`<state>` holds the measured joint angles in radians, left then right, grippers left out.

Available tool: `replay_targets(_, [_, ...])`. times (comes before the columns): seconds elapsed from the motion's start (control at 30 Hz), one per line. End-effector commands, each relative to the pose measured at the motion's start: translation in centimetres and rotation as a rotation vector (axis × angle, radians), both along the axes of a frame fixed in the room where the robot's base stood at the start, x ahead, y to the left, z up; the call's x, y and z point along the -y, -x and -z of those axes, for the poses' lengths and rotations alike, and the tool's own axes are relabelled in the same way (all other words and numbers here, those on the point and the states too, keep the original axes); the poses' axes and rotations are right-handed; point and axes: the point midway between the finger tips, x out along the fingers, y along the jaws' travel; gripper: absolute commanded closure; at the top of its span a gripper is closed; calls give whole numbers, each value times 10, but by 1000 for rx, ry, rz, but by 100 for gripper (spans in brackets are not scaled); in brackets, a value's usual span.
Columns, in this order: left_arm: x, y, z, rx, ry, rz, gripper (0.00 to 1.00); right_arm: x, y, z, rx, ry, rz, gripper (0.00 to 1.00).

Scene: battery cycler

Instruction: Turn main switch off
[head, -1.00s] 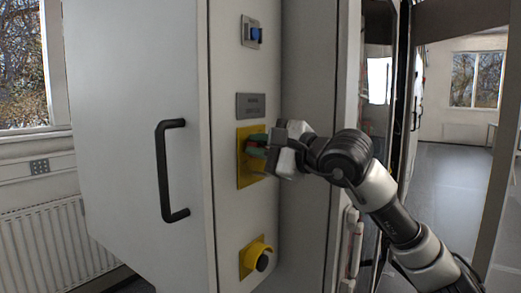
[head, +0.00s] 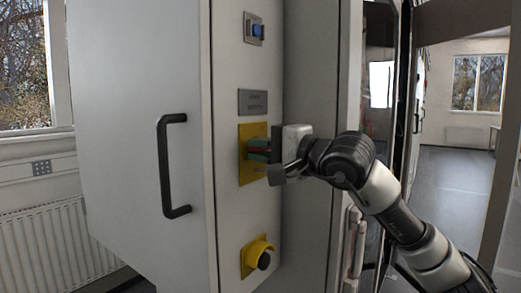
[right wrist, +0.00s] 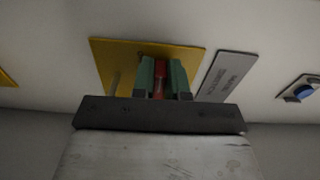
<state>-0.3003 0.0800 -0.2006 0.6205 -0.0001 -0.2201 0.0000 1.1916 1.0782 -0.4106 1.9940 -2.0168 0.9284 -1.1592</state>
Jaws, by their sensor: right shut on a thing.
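The main switch is a red handle (right wrist: 160,80) on a yellow plate (head: 247,176) on the narrow face of a grey-white cabinet. The yellow plate also shows in the right wrist view (right wrist: 112,66). My right gripper (head: 257,151) is at the switch, coming from the right. Its green fingertips (right wrist: 161,78) are shut on the red handle, one on each side. The fingers hide most of the handle, so its exact angle is hard to tell. My left gripper is not in view.
Above the switch are a grey label plate (head: 253,102) and a blue switch (head: 257,30). Below is a black button in a yellow guard (head: 259,256). A black door handle (head: 163,168) stands out on the left. Open floor (head: 453,185) shows at the right.

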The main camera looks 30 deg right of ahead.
Motion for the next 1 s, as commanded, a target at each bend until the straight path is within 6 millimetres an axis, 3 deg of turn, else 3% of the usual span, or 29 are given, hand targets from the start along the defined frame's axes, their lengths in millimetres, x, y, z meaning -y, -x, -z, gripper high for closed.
replay_targets(0.27, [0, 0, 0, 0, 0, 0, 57, -1, 0, 1, 0, 4, -1, 100])
replay_targets(0.3, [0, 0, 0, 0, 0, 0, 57, -1, 0, 1, 0, 4, -1, 85])
replay_targets(0.47, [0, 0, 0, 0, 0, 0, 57, -1, 0, 1, -1, 4, -1, 61])
replay_targets(0.77, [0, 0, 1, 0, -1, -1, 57, 1, 2, 1, 0, 2, 0, 61])
replay_targets(1.0, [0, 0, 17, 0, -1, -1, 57, 15, 33, 5, 1, 5, 5, 61])
